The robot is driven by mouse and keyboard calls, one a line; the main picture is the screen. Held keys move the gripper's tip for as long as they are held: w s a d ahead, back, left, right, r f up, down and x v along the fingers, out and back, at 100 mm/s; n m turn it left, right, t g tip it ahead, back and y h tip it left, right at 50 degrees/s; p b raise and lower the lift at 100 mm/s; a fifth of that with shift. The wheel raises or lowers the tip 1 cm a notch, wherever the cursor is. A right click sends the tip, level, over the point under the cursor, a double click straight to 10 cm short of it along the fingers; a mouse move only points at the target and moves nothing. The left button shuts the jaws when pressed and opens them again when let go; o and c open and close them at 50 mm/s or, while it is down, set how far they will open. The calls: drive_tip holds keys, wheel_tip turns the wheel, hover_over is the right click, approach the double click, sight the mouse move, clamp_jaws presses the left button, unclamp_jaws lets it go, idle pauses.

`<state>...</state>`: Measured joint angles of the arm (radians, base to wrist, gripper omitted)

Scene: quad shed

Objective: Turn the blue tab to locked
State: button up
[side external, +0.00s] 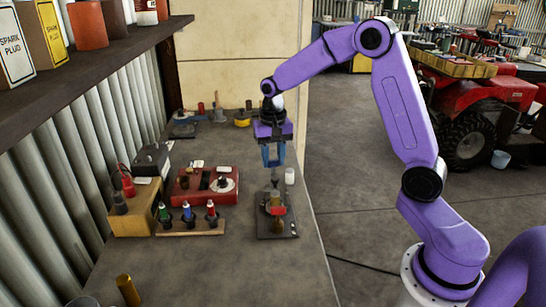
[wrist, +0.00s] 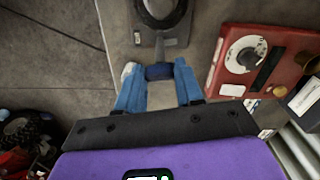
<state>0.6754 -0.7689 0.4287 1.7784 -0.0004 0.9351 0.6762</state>
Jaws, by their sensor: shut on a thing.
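My gripper (side external: 273,163) points down above the bench, over a dark plate. Its blue fingers (wrist: 160,85) are shut on a dark blue piece, the blue tab (wrist: 159,72). A thin grey stem runs from the tab toward a dark ring (wrist: 163,10) on the plate (wrist: 178,42). In the side view the plate (side external: 290,228) carries a round part with red and brass-coloured pieces. The fingers hide most of the tab there. I cannot read any locked mark or tell the tab's angle.
A red box (side external: 182,197) with a white-faced dial stands left of the plate. In front of it is a rack (side external: 185,230) with green, blue and red-topped items. A small white cylinder (side external: 290,176) stands close to my gripper. The front of the bench is mostly clear.

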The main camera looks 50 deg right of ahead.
drive_tip(key=n, duration=0.4)
drive_tip(key=shift+r, duration=0.1)
drive_tip(key=n, duration=0.3)
drive_tip(key=shift+n, duration=0.4)
drive_tip(key=n, duration=0.7)
drive_tip(key=shift+n, duration=0.3)
drive_tip(key=shift+w, duration=0.1)
drive_tip(key=o, duration=1)
drive_tip(key=shift+o, duration=0.2)
wheel_tip(320, 180, up, 17)
drive_tip(key=shift+r, duration=0.2)
